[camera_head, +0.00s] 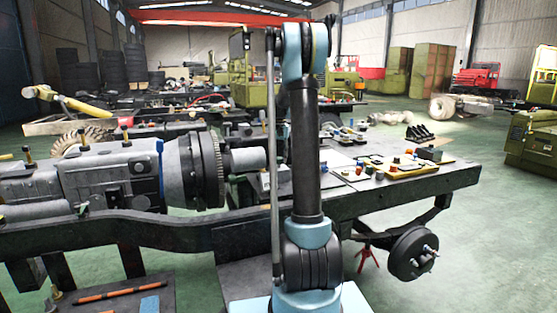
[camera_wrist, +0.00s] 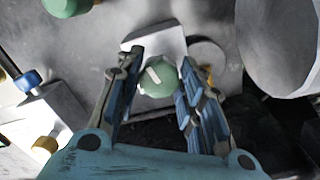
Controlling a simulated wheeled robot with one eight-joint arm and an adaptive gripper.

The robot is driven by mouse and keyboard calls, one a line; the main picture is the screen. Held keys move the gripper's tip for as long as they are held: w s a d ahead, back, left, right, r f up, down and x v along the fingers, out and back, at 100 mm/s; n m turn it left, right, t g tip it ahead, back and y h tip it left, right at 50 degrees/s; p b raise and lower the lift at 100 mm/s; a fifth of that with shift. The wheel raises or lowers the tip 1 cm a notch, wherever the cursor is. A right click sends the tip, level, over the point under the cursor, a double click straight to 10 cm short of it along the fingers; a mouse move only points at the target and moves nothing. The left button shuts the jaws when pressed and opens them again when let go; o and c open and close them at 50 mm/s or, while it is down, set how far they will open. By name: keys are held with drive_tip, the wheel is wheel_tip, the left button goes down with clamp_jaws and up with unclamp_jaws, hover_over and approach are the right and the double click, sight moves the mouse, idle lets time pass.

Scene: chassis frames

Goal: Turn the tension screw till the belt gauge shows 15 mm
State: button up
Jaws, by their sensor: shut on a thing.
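A round green knob (camera_wrist: 158,82) with a pale bar mark on its face shows in the wrist view; it looks like the tension screw. My gripper (camera_wrist: 161,60) has its two blue fingers on either side of this knob and is shut on it. A pale plate (camera_wrist: 155,42) lies behind the knob. I cannot make out the belt gauge or any reading in either view. In the head view my own arm stands in front of the bench, and my gripper cannot be made out.
In the wrist view a blue knob (camera_wrist: 28,81) and a yellow knob (camera_wrist: 46,145) sit on a block at the left. A large grey cylinder (camera_wrist: 280,45) is close at the right. In the head view a dark workbench (camera_head: 410,188) carries small parts beside a large gearbox (camera_head: 110,175).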

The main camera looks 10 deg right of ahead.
sight(279, 158)
drive_tip(key=shift+w+m, duration=0.1)
drive_tip(key=shift+m, duration=0.4)
drive_tip(key=o, duration=1.1)
drive_tip(key=shift+c, duration=0.2)
wheel_tip(279, 158, up, 12)
